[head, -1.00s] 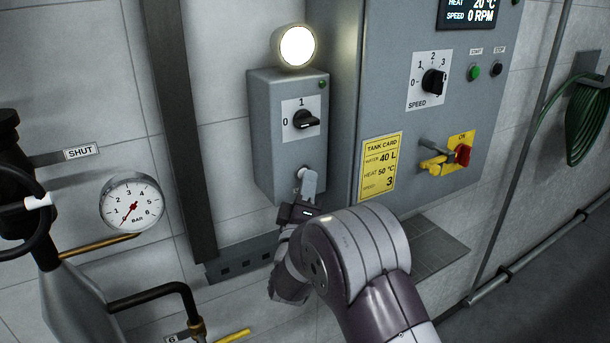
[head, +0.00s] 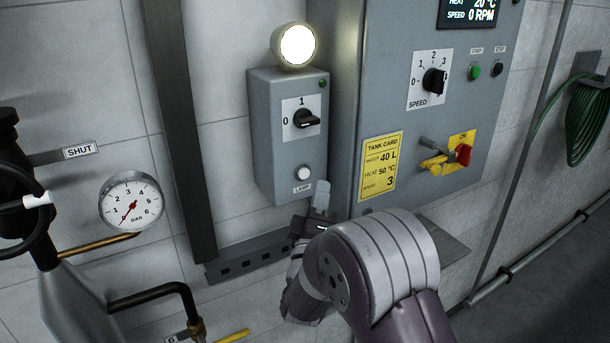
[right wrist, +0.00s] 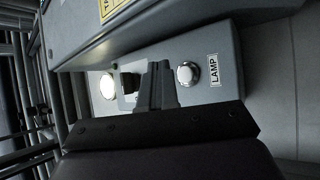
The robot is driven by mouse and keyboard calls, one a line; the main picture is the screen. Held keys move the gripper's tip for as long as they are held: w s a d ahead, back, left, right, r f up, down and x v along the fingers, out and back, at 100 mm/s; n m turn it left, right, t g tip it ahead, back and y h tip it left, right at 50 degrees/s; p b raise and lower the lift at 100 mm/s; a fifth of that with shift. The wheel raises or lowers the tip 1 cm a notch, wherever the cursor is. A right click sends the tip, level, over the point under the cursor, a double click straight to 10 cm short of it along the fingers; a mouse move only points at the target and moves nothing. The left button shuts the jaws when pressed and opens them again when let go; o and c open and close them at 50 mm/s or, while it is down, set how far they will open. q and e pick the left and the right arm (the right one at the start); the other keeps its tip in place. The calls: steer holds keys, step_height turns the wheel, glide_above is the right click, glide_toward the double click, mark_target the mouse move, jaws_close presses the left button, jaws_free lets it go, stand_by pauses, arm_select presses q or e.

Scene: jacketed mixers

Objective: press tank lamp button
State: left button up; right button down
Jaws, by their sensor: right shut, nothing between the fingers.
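The tank lamp button (head: 303,173) is a round white push button low on a small grey box (head: 262,150), above a LAMP label. It also shows in the right wrist view (right wrist: 187,73), just right of my fingers. The round lamp (head: 297,45) on top of the box glows white. My right gripper (head: 322,196) is shut and empty, below and to the right of the button and apart from it. In the right wrist view its closed fingers (right wrist: 158,84) point toward the box. My left gripper is not in view.
The box also carries a black 0-1 knob (head: 307,120). A pressure gauge (head: 132,202) is at the left.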

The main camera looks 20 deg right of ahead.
steer(key=shift+s+d, duration=0.1)
steer(key=shift+s, duration=0.95)
